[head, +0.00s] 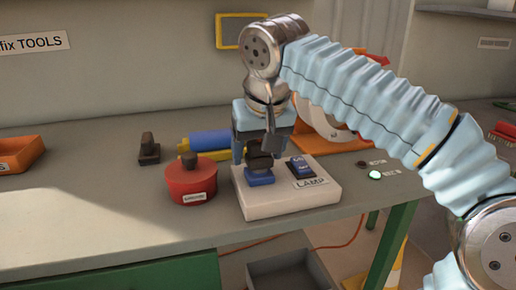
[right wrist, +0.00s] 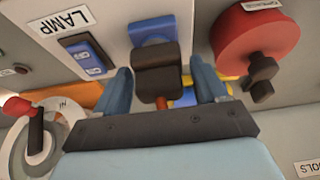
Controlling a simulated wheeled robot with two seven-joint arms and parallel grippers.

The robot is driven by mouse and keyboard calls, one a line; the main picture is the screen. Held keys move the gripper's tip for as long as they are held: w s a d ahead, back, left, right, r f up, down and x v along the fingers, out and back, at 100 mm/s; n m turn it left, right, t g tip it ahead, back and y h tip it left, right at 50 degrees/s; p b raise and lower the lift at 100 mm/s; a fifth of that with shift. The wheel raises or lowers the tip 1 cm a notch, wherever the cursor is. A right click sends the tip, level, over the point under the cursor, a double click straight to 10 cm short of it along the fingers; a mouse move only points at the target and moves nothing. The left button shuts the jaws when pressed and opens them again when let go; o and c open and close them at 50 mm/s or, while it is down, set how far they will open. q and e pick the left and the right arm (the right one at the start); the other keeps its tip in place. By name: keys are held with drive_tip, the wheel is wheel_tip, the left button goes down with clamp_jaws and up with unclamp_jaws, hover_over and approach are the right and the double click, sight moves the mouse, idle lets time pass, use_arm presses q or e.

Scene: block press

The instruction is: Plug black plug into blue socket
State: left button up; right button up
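The black plug (head: 260,161) stands at the blue socket (head: 259,178) on the white LAMP box; its lower end meets the socket. In the right wrist view the black plug (right wrist: 157,75) lines up with the blue socket (right wrist: 152,29), and its contact end is hidden. My right gripper (right wrist: 161,82) is open, with its two blue fingers on either side of the plug and a narrow gap visible at each side. In the head view my right gripper (head: 262,143) is above and behind the plug. My left gripper is not in view.
The white box (head: 290,204) also carries a blue rocker switch (head: 300,167). A red pot (head: 191,184) is close on its left. A dark block (head: 149,148) and a blue cylinder (head: 210,141) are behind. A green-lit button (head: 375,175) is right. The front-left table is clear.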

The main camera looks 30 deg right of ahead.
drive_tip(key=shift+o, duration=0.5)
drive_tip(key=shift+s+r, duration=0.1)
drive_tip(key=shift+r, duration=0.2)
drive_tip(key=p+v, duration=0.1)
drive_tip(key=v, duration=1)
drive_tip(key=shift+r, duration=0.15)
drive_tip(key=shift+s+a, duration=0.1)
